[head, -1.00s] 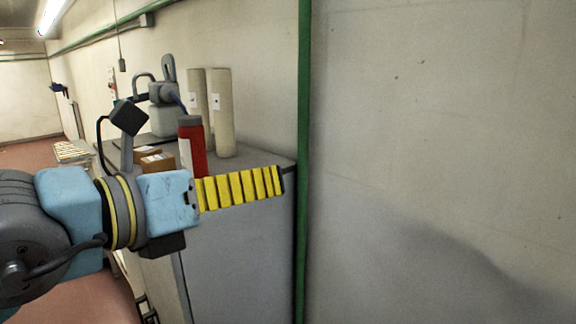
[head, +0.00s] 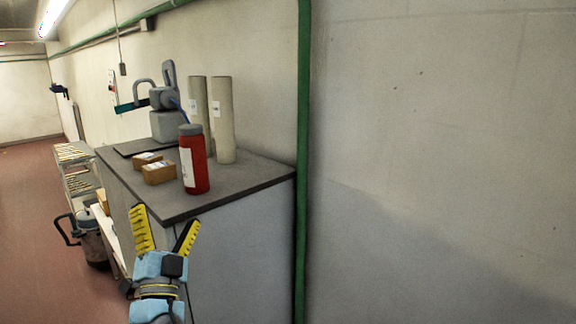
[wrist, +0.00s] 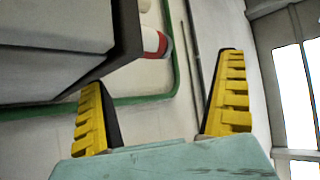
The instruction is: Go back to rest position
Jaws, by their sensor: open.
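My gripper (head: 166,232) has two yellow ridged fingers spread apart with nothing between them. In the head view it is low in the picture, in front of the grey cabinet (head: 235,250) and below its top edge, pointing up. In the wrist view my gripper (wrist: 158,108) is also open and empty, with the cabinet's side (wrist: 50,70) at the upper left and the wall beyond.
On the cabinet top stand a red bottle (head: 194,170), two small boxes (head: 158,172), two pale cylinders (head: 223,120) and a grey device (head: 163,125). A green pipe (head: 304,150) runs up the wall. A dark canister (head: 92,240) and racks (head: 78,180) stand left; floor further left is clear.

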